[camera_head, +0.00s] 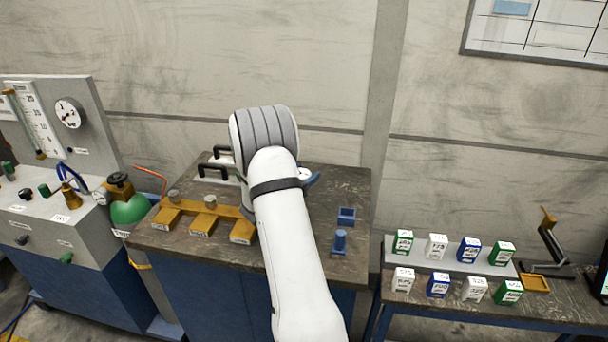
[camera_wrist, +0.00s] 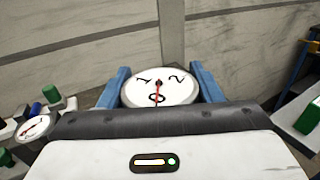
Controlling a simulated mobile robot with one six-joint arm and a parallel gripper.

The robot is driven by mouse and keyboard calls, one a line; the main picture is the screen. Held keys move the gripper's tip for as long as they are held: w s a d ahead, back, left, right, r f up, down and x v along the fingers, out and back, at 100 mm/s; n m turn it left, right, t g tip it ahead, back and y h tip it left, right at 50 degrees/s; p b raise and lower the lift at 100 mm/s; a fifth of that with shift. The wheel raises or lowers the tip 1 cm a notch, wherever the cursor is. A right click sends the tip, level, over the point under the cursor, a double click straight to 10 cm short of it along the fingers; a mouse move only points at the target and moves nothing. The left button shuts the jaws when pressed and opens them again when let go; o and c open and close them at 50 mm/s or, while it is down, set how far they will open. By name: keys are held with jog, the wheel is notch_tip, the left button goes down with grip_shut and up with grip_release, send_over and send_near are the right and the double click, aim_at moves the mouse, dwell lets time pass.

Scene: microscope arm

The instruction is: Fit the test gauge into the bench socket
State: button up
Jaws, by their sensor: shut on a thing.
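The test gauge (camera_wrist: 160,92) shows in the wrist view as a round white dial with black numerals and a red needle. My gripper (camera_wrist: 159,78) is shut on it, with one blue finger at each side of the dial. In the head view my white arm hides the gauge, and only a bit of a blue finger (camera_head: 313,180) shows at the right. A yellow manifold (camera_head: 169,217) with labelled blocks and metal fittings lies on the dark bench (camera_head: 180,246), left of my arm. I cannot tell which fitting is the bench socket; my arm covers part of the bench.
Two small blue holders (camera_head: 340,241) (camera_head: 347,216) stand on the bench right of my arm. Black handles (camera_head: 215,168) stand at its back. A grey panel unit (camera_head: 75,225) with a green bulb (camera_head: 130,209) is at the left. Several labelled boxes (camera_head: 437,247) stand on the right table.

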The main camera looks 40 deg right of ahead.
jog(key=shift+f+b, duration=1.15)
jog(key=shift+f, duration=0.55)
jog(key=shift+b, duration=0.9)
dwell(0.6)
jog(key=shift+f+b, duration=1.95)
jog(key=shift+f, duration=0.1)
jog(key=o, duration=1.1)
jog(key=shift+a, duration=0.1)
jog(key=b+v, duration=0.1)
jog(key=v, duration=0.6)
jog(key=shift+s+a, duration=0.15)
jog(key=shift+a, duration=0.15)
